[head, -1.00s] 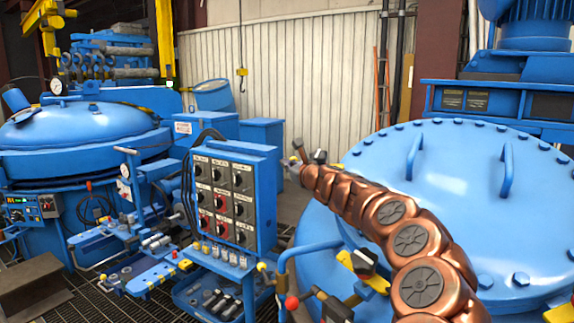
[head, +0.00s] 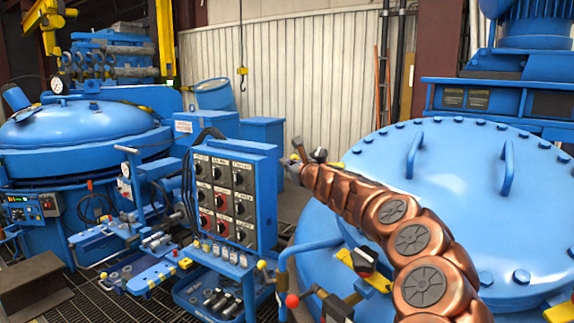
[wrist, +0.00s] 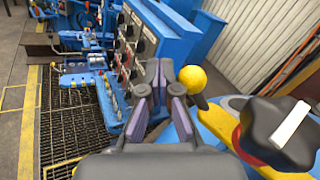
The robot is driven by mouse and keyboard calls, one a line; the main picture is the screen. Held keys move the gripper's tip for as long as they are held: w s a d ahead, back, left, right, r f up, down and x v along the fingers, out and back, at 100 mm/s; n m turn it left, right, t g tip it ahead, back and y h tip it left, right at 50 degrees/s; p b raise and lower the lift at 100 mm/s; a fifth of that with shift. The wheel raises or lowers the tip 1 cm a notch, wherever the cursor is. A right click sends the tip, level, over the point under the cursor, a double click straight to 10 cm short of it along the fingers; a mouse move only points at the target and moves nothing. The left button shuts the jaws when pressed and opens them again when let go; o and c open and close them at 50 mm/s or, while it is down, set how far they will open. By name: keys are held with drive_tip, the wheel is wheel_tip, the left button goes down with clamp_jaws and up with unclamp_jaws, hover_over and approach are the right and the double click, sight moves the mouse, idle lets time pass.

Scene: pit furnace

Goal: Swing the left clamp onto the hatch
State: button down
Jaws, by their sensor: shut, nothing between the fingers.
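The hatch (head: 455,185) is the large round blue lid with bolts and two handles at the right of the head view. A clamp with a dark knob (head: 318,155) and a yellow part sits at its far left edge, close to my gripper (head: 297,153). In the wrist view a black knob (wrist: 281,132) with a white stripe stands on a yellow arm at the right, and a yellow ball (wrist: 193,79) on a dark stem is just right of the fingers. My gripper (wrist: 166,72) is shut and empty, beside the ball; contact cannot be told.
A blue control box (head: 232,200) with several knobs stands left of my gripper. Another knobbed clamp (head: 362,262) and a red ball handle (head: 291,300) are at the hatch's near left. A second blue vessel (head: 75,130) is at far left. Grating (wrist: 65,120) covers the floor.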

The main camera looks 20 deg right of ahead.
drive_tip(key=s+a+f+b, duration=0.2)
drive_tip(key=s+a+b, duration=0.5)
drive_tip(key=s+a, duration=0.2)
drive_tip(key=shift+s+a+f, duration=0.2)
drive_tip(key=shift+a+f, duration=0.1)
drive_tip(key=shift+f, duration=0.05)
idle(0.6)
